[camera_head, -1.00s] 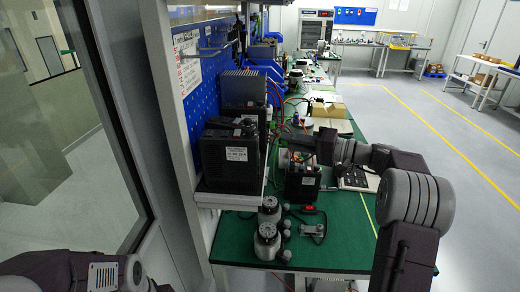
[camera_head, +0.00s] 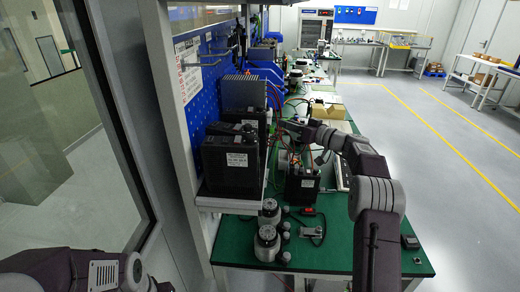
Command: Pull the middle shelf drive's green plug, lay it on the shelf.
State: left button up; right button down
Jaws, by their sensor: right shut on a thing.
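Three drives stand in a row on the shelf (camera_head: 222,202) at the left: a near black one (camera_head: 228,168), the middle black one (camera_head: 243,112) and a far grey finned one (camera_head: 243,92). My right gripper (camera_head: 282,129) is just right of the middle drive's wired side. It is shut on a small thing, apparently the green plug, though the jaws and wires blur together. I cannot tell whether the plug is still seated. My left arm shows at the bottom left; its gripper is out of view.
On the green bench (camera_head: 335,235) below stand another black drive (camera_head: 302,186) and two round silver motors (camera_head: 267,242). Red and dark cables run beside the shelf. A blue pegboard (camera_head: 205,70) backs the shelf.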

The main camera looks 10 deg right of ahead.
jog(key=w+a+f+p, duration=0.1)
jog(key=w+a, duration=0.1)
jog(key=w+a+f+n+p, duration=0.1)
jog(key=w+a+f+p, duration=0.1)
jog(key=w+a+f+n+t+p, duration=0.1)
jog(key=w+a+f+p, duration=0.1)
jog(key=a, duration=0.1)
jog(key=shift+h, duration=0.3)
notch_tip(320, 180, down, 2)
jog(key=b, duration=0.3)
jog(key=shift+f, duration=0.2)
jog(key=shift+f+b, duration=0.3)
jog(key=shift+b, duration=0.5)
jog(key=shift+r, duration=0.1)
jog(key=c, duration=1.3)
grip_release()
